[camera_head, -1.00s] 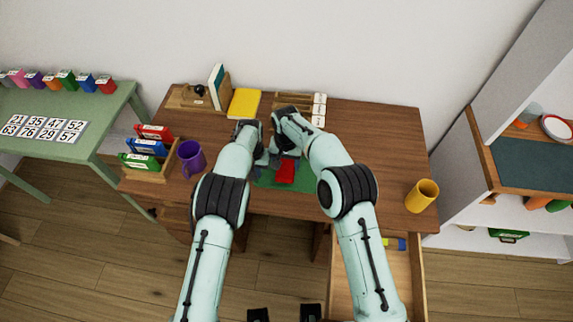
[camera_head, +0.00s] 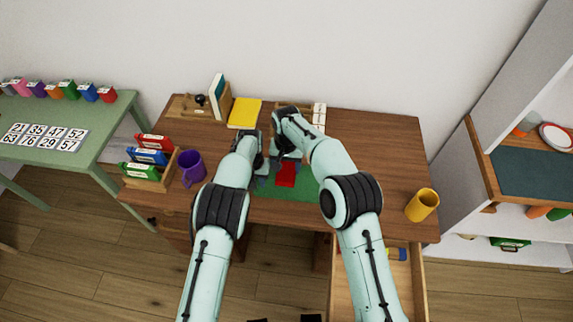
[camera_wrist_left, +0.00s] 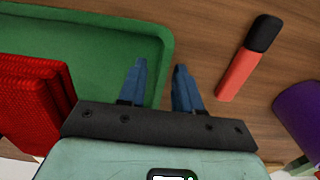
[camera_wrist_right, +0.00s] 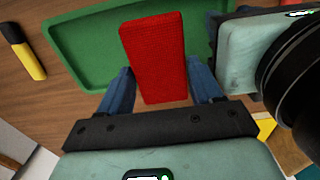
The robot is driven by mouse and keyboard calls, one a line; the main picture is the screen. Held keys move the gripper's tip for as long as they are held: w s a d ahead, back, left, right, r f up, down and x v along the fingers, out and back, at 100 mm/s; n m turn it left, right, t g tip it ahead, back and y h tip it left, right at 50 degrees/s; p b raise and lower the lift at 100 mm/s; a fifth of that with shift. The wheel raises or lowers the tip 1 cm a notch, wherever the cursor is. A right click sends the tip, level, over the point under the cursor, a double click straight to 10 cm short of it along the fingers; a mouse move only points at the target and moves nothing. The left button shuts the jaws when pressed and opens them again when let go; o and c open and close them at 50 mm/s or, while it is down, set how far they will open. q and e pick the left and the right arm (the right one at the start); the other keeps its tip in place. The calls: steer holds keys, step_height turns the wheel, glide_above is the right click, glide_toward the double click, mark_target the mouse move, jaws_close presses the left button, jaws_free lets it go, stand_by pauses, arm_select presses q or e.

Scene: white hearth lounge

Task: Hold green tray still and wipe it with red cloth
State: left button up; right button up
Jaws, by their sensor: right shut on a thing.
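The green tray (camera_head: 300,192) lies on the wooden desk, partly hidden by my arms. Its rim and corner show in the left wrist view (camera_wrist_left: 100,40). My left gripper (camera_wrist_left: 160,72) is at that rim, one finger on the tray side and one over the wood, with a visible gap between them. The red cloth (camera_head: 286,175) is a folded block over the tray. My right gripper (camera_wrist_right: 161,82) is shut on the cloth (camera_wrist_right: 155,50), a finger on each side. Whether the cloth touches the tray floor is hard to tell.
A red marker (camera_wrist_left: 240,70) lies beside the tray's corner, a yellow marker (camera_wrist_right: 25,55) off another side. A purple mug (camera_head: 192,167) and binder rack (camera_head: 150,180) stand left, a yellow mug (camera_head: 421,204) right. An open drawer (camera_head: 415,285) juts from the front right.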

arm_select(q)
step_height(320, 180, up, 12)
stand_by(0.5)
